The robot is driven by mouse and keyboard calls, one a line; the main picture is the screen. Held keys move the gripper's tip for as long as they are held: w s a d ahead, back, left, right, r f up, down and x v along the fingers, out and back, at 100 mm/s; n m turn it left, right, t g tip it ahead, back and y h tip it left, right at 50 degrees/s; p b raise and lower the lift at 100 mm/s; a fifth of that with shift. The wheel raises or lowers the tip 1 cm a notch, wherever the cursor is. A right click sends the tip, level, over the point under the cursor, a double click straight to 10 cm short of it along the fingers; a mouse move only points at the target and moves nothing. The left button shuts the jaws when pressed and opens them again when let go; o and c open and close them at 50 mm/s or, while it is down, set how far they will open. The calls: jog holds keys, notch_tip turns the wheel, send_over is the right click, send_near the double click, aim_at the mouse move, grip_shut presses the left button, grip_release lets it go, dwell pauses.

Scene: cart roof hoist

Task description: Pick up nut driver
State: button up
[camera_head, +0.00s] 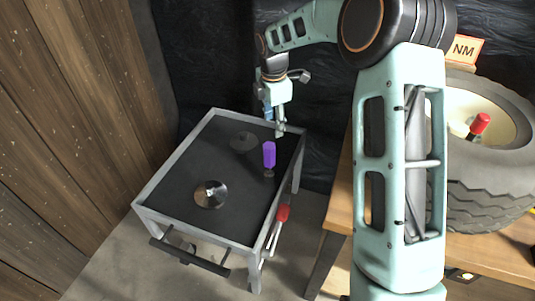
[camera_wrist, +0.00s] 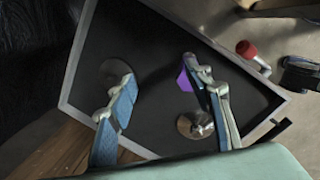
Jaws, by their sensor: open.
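The nut driver with a purple handle (camera_head: 269,153) stands roughly upright on the black top of the cart, near its right side. Its purple handle (camera_wrist: 185,80) also shows in the wrist view, beside the inner side of the right finger, which partly hides it. My gripper (camera_head: 280,131) is above the cart, just behind and above the nut driver.
The grey-rimmed cart (camera_head: 170,180) carries a shiny metal disc (camera_head: 210,194) at the front and a dark disc (camera_head: 243,141) at the back. A red-handled tool (camera_head: 283,212) hangs at its right side. A tire (camera_head: 490,190) lies on the wooden table at right. A wooden wall is at left.

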aim_at(269, 164)
jog(key=s+f+n, duration=0.1)
jog(key=s+f+n+g, duration=0.1)
jog(key=f, duration=0.1)
jog(key=s+a+f+n+g, duration=0.1)
jog(key=f, duration=0.1)
jog(key=shift+s+b, duration=0.1)
jog(key=shift+b, duration=0.25)
notch_tip(269, 164, down, 5)
jog(key=shift+s+f+b, duration=0.1)
jog(key=shift+f+b, duration=0.05)
jog(key=shift+b, duration=0.7)
jog(key=f+b, duration=0.1)
jog(key=f, duration=0.1)
jog(key=f+b, duration=0.1)
jog(key=f, duration=0.2)
jog(key=shift+s+a+f, duration=0.1)
jog(key=shift+s+a, duration=0.1)
grip_shut()
